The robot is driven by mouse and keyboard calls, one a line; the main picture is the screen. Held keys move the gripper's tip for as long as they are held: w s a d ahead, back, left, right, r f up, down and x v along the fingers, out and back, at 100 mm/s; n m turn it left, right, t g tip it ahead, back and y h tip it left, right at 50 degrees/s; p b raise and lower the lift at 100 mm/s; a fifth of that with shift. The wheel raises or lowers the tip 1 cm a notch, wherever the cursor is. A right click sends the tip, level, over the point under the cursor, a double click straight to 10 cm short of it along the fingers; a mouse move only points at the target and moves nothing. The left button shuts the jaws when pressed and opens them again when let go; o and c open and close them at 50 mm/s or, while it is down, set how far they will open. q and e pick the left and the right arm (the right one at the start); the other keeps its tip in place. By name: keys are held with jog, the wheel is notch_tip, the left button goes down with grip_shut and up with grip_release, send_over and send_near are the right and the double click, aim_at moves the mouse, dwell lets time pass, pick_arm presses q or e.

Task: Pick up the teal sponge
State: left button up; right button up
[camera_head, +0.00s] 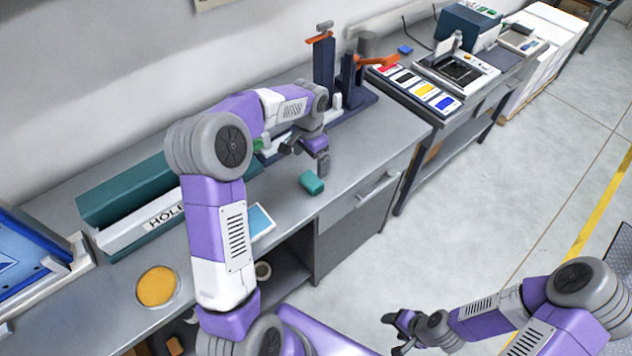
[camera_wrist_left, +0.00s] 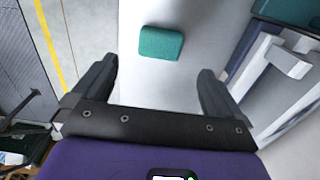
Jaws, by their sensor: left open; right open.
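The teal sponge (camera_head: 312,182) lies on the grey worktop near its front edge. In the left wrist view the sponge (camera_wrist_left: 161,43) sits beyond the fingertips, between the lines of the two fingers and apart from both. My left gripper (camera_head: 306,158) is above the worktop, just behind the sponge in the head view. It is open and empty, and its two fingers (camera_wrist_left: 158,80) are spread wide in the wrist view. My right gripper (camera_head: 390,331) is open and empty over the floor at the lower right, away from the worktop.
A dark blue stand with orange handles (camera_head: 324,65) stands behind the left gripper. A green and white box (camera_head: 130,205) and a round yellow-orange disc (camera_head: 157,287) are to the left. A light blue card (camera_head: 260,221) lies near the front edge. A drawer cabinet (camera_head: 360,205) is below the sponge.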

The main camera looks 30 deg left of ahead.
aim_at(311, 179)
pick_arm(q)
jog(key=f+b, duration=0.1)
jog(key=w+f+b, duration=0.1)
jog(key=f, duration=0.1)
jog(key=shift+w+f, duration=0.1)
jog(key=shift+f, duration=0.75)
jog(key=f, duration=0.4)
jog(key=f+b, duration=0.1)
jog(key=shift+s+f, duration=0.3)
jog(key=shift+f, duration=0.1)
jog(key=c, duration=0.8)
pick_arm(e)
jog(key=f, duration=0.2)
jog(key=w+f, duration=0.1)
jog(key=f, duration=0.1)
